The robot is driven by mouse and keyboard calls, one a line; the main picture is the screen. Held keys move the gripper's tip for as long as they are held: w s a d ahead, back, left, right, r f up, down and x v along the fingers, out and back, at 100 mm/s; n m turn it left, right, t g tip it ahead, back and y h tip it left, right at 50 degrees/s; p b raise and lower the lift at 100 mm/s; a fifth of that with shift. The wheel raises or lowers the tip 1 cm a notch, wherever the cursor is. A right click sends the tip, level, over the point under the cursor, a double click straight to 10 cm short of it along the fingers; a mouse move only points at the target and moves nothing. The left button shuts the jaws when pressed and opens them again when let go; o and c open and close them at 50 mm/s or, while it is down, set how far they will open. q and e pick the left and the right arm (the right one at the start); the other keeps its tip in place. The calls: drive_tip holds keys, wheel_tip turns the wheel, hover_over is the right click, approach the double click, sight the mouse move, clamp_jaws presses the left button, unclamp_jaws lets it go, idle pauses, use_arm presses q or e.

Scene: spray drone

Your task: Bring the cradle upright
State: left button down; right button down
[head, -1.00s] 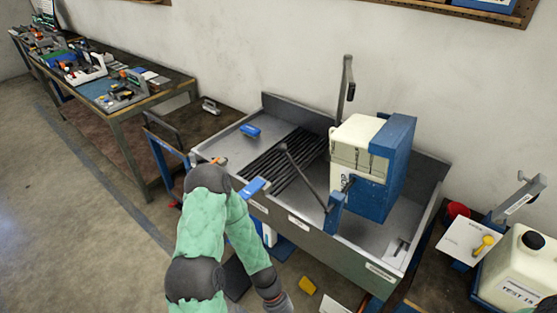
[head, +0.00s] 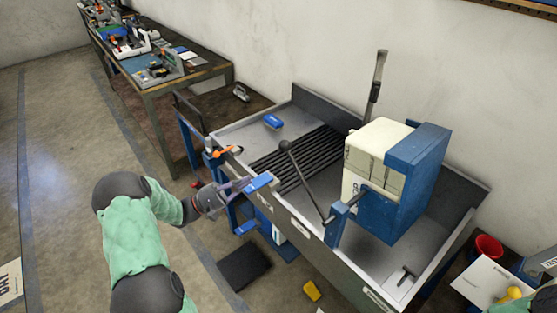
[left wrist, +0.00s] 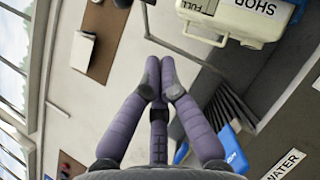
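The cradle (head: 395,213) is a blue frame around a white container (head: 367,160) in the grey metal trough. It looks tipped, as the container's lettering runs sideways. A dark bar with a black knob (head: 284,146) slants up from the blue bracket at the trough's front. My left gripper (head: 238,187) is just outside the front rim, beside a blue pad (head: 258,182), apart from the cradle. In the left wrist view its purple fingers (left wrist: 160,80) are close together at the tips with nothing seen between them. The container (left wrist: 235,25) shows beyond them. My right gripper is out of view.
The trough (head: 235,135) has a black grate and a small blue block (head: 273,121). A white board (head: 488,283) and a red cup (head: 487,248) are at the right. A cluttered bench (head: 178,84) runs along the wall at back left. Open floor lies at the left.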

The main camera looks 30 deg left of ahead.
use_arm(q)
drive_tip(key=w+d+r+b, duration=0.1)
drive_tip(key=w+d+r, duration=0.5)
drive_tip(key=d+r, duration=0.1)
drive_tip(key=shift+d+r+b, duration=0.3)
drive_tip(key=shift+d+b, duration=0.05)
drive_tip(key=shift+d, duration=0.4)
drive_tip(key=shift+r, duration=0.15)
